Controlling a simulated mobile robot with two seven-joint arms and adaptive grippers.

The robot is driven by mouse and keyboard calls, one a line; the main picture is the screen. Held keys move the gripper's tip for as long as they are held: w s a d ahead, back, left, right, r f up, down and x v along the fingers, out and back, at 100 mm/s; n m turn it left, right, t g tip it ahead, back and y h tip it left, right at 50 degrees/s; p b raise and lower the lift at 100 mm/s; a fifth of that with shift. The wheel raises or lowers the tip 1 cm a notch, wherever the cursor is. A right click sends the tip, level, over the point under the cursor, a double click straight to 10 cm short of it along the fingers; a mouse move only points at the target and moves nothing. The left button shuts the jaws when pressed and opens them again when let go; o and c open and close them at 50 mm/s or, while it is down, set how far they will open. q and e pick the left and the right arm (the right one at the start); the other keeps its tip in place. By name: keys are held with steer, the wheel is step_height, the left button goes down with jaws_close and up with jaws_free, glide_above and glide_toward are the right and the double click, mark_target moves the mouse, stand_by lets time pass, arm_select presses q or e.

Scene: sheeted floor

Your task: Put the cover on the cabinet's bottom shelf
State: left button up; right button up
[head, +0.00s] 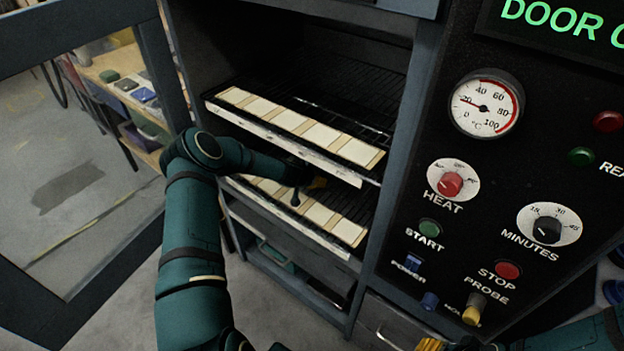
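The cabinet (426,110) stands open, with two wire shelves carrying rows of cream tiles. The upper row is on the upper shelf (300,140) and the other on the lower shelf (290,215). Below them is a dark bottom compartment (300,277) with a teal item (276,258) at its left; I cannot tell what it is. My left arm reaches into the gap between the two tiled shelves. My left gripper (306,190) is over the lower tile row, partly hidden and small. I cannot make out a cover.
The glazed door (75,170) is swung open on the left. A control panel (500,190) with a gauge, knobs and buttons stands at the right. A drawer (393,325) is below. A workbench (120,90) shows behind the door glass.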

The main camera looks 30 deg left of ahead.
arm_select(q)
steer(key=shift+f, duration=0.1)
stand_by(0.3)
steer(key=o, duration=1.3)
